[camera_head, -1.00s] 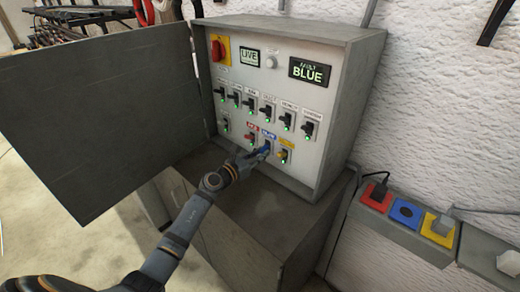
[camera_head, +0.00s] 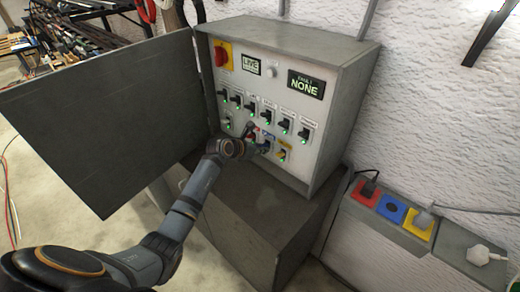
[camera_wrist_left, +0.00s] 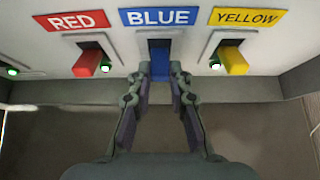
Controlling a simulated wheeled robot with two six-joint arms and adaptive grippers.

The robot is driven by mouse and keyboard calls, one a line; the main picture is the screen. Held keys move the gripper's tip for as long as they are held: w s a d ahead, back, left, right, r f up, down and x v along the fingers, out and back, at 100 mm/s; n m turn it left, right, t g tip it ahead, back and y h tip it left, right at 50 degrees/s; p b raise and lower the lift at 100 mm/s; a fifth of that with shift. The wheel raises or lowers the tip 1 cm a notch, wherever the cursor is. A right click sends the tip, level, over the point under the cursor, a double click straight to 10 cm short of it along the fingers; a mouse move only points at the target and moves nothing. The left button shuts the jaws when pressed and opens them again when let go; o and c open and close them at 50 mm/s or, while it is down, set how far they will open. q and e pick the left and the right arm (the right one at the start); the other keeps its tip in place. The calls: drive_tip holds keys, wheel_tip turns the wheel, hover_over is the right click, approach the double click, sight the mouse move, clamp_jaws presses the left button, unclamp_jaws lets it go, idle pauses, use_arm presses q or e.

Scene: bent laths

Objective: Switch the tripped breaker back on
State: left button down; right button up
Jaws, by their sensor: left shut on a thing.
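The grey breaker panel (camera_head: 235,105) stands open. Its fault display (camera_head: 306,86) reads NONE and the other display (camera_head: 250,66) reads LIVE. In the left wrist view the blue breaker lever (camera_wrist_left: 159,58) sits under the BLUE label (camera_wrist_left: 160,17), between the fingertips of my left gripper (camera_wrist_left: 160,75), which is shut on it. The blue breaker's lamp is not visible. The red lever (camera_wrist_left: 87,64) and yellow lever (camera_wrist_left: 234,61) stand on either side, each with a green lamp. In the head view my left gripper (camera_head: 255,146) partly hides the lower row. My right gripper is not in view.
The cabinet door (camera_head: 105,120) is swung open to the left, close beside my left arm. A red rotary switch (camera_head: 221,54) is at the panel's upper left. Red, blue and yellow sockets (camera_head: 391,209) are on the wall at right. A grey box (camera_head: 250,210) lies below.

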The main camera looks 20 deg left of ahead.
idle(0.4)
use_arm(q)
drive_tip(key=c, duration=1.2)
unclamp_jaws()
drive_tip(key=shift+s+a+r, duration=0.5)
drive_tip(key=shift+s+a, duration=0.4)
drive_tip(key=shift+s, duration=1.6)
drive_tip(key=shift+s+a+r, duration=0.5)
drive_tip(key=shift+s+a, duration=0.4)
drive_tip(key=shift+s, duration=1.65)
drive_tip(key=shift+s+a+r, duration=0.5)
drive_tip(key=shift+s+a, duration=0.4)
drive_tip(key=shift+s, duration=1.6)
